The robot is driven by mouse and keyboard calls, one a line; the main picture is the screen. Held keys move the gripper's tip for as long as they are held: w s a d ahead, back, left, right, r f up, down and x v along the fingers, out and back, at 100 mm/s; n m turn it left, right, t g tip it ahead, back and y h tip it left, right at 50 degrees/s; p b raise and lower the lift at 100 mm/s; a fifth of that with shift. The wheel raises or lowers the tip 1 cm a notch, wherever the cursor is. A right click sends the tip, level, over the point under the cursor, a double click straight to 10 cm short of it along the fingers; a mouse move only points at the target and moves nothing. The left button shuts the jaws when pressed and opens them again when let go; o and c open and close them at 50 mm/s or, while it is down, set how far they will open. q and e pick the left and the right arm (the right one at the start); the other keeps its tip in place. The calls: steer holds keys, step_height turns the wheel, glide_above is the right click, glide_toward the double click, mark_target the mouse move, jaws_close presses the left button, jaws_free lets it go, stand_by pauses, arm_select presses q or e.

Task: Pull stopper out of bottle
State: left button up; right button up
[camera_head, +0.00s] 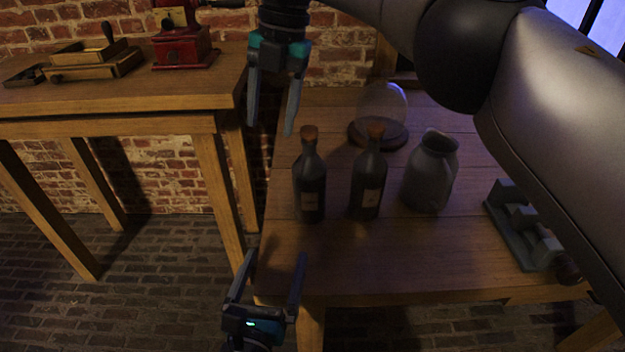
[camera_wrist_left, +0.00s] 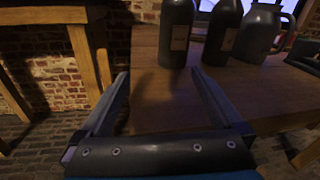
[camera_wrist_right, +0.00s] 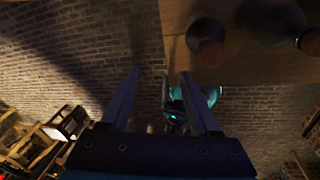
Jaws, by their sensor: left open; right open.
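Two dark bottles stand upright on the table: the left bottle (camera_head: 310,185) and the right bottle (camera_head: 368,185), each with a pale label. A brown stopper (camera_head: 310,133) sits in the left bottle's mouth and another stopper (camera_head: 376,131) in the right one's. My left gripper (camera_head: 277,262) is open and empty, low in front of the table's near left edge; the left bottle (camera_wrist_left: 176,35) is beyond its fingers in the left wrist view. My right gripper (camera_head: 269,124) is open and empty, pointing down, above and to the left of the left bottle. In the right wrist view the left bottle's stopper (camera_wrist_right: 207,52) lies beyond the right finger.
A grey jug (camera_head: 430,175) stands right of the bottles, and a glass dome on a round base (camera_head: 380,137) behind them. A grey metal device (camera_head: 525,228) lies at the table's right. A side table (camera_head: 120,95) with a red grinder (camera_head: 183,45) is at left. The table's front (camera_head: 400,255) is clear.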

mark_target(305, 209)
arm_select(q)
steer(key=shift+w+d+m+h, duration=0.25)
steer(key=shift+d+m+h, duration=0.45)
steer(key=shift+d+m, duration=0.4)
arm_select(e)
steer(key=d+r, duration=0.1)
steer(key=d, duration=0.1)
steer(key=w+d+r+m+h, duration=0.1)
steer(key=d+r, duration=0.1)
steer(key=d+r+h, duration=0.1)
steer(key=d+r, duration=0.1)
steer(key=shift+w+r+m+t, duration=0.15)
steer(key=shift+w+m+t, duration=0.05)
steer(key=shift+m+t, duration=0.1)
arm_select(q)
steer(key=shift+w+r, duration=0.1)
steer(key=shift+w, duration=0.05)
arm_select(e)
steer(key=shift+d+r, duration=0.1)
arm_select(q)
steer(key=x, duration=1.4)
steer(key=shift+w+d, duration=0.1)
steer(key=shift+w, duration=0.3)
